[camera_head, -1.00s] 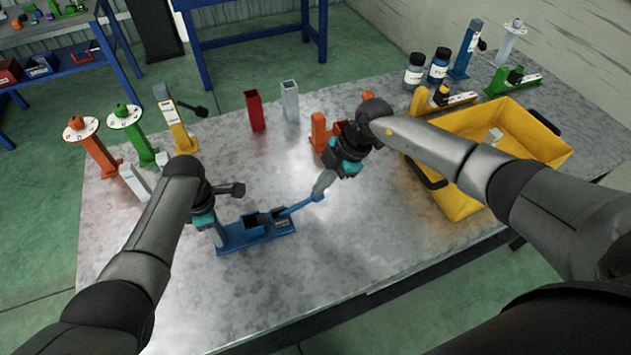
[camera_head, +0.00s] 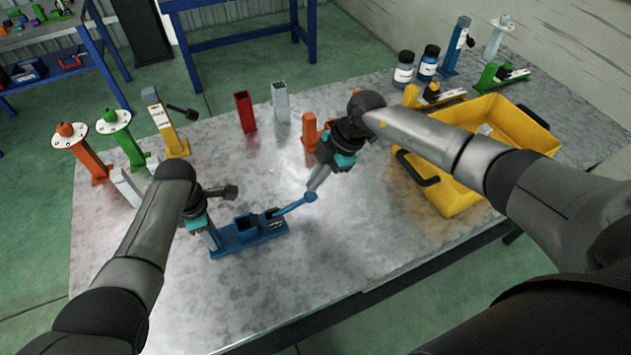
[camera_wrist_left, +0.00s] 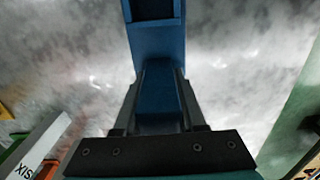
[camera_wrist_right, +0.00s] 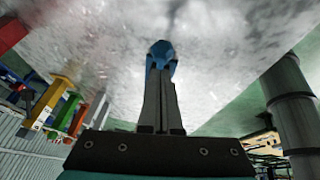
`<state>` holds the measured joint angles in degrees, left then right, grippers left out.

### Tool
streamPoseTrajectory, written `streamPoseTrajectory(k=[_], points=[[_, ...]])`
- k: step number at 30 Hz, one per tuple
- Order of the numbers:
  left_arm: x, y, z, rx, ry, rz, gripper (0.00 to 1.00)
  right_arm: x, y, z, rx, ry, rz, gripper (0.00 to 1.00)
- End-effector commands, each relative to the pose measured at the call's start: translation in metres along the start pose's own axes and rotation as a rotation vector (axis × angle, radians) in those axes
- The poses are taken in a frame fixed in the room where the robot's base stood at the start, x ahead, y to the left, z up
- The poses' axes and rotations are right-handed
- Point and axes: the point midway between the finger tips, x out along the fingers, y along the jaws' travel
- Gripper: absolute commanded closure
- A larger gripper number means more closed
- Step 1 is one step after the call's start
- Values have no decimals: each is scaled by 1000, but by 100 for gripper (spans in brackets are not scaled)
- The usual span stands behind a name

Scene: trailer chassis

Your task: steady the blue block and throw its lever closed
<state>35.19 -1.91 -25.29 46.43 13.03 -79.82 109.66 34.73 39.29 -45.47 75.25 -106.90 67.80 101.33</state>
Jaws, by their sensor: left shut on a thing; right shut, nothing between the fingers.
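The blue block (camera_head: 262,234) lies on the metal table, with its blue lever (camera_head: 293,206) sticking out to the right and slanting up to a rounded end. My left gripper (camera_head: 211,238) is shut on the left end of the block; in the left wrist view the blue body (camera_wrist_left: 156,85) runs between its fingers. My right gripper (camera_head: 315,188) is shut and empty, its fingertips at the lever's rounded end. In the right wrist view that blue end (camera_wrist_right: 161,50) shows just beyond the closed fingertips; whether they touch it I cannot tell.
A red block (camera_head: 245,111), a grey block (camera_head: 280,101) and an orange piece (camera_head: 310,131) stand behind. A yellow bin (camera_head: 455,197) is right, under my right arm. Orange (camera_head: 93,160) and green (camera_head: 131,146) posts stand left. The table's front middle is clear.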

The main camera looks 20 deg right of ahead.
Motion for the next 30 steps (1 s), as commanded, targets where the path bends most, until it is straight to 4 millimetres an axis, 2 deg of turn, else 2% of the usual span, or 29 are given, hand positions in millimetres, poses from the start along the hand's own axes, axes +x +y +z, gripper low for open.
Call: streamPoseTrajectory(k=[5,9,15,21,25,30], points=[[0,0,0,-2,1,1,100,-12,0,-10,-4,0,1,100],[0,0,0,-2,1,1,100,-29,0,-24,-5,-2,2,100],[0,0,0,-2,1,1,100,-78,0,-19,-1,-5,3,100],[0,0,0,-2,1,1,100,-113,-1,-16,0,-3,1,100],[0,0,0,-1,1,1,100,-124,-1,-16,0,-2,0,100],[0,0,0,-1,1,1,100,-128,-2,-15,0,-1,-1,100]])
